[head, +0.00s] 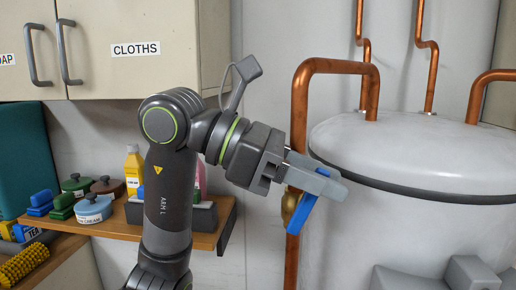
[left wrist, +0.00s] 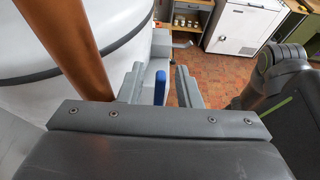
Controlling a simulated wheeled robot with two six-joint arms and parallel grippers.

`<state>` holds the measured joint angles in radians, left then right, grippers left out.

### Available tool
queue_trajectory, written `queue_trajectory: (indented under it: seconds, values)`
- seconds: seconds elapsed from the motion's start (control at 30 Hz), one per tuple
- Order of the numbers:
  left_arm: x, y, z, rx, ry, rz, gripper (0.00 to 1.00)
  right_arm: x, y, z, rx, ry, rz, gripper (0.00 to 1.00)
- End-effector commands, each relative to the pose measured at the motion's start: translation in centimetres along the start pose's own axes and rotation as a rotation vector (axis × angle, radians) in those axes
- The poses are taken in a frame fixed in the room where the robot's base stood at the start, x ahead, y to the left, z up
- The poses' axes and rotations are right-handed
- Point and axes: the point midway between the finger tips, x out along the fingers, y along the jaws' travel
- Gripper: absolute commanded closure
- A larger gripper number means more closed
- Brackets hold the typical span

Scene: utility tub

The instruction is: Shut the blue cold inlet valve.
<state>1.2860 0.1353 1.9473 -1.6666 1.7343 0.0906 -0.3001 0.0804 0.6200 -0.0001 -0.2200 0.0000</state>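The blue valve lever (head: 303,212) slants up and to the right beside the copper pipe, in front of the white tank. The brass valve body (head: 289,207) is on that pipe, partly hidden behind the lever and gripper. My left gripper (head: 318,178) is at the upper part of the lever, with a bit of blue showing between its fingers. In the left wrist view the lever (left wrist: 160,88) stands between the two fingers of the left gripper (left wrist: 160,90), with gaps visible on its sides. The left gripper is open around it. My right gripper is not seen.
The white tank (head: 410,220) stands close on the right, with light grey blocks (head: 465,272) low in front. The vertical copper pipe (head: 298,130) rises beside my gripper. A wooden shelf (head: 225,232) with bottles and tins is to the left, below a cupboard (head: 140,50).

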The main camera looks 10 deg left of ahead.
Motion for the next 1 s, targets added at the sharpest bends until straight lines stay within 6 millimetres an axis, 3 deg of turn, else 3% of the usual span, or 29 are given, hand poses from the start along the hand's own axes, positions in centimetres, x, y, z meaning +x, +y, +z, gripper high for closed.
queue_trajectory:
  seconds: [0.27, 1.0]
  values:
    - [-1.7, 0.1, -0.2, 0.001, 0.002, 0.005, 0.69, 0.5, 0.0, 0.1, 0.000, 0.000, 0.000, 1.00]
    - [-13.3, 0.1, -0.2, -0.003, 0.001, 0.006, 0.69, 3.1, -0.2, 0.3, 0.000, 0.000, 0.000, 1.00]
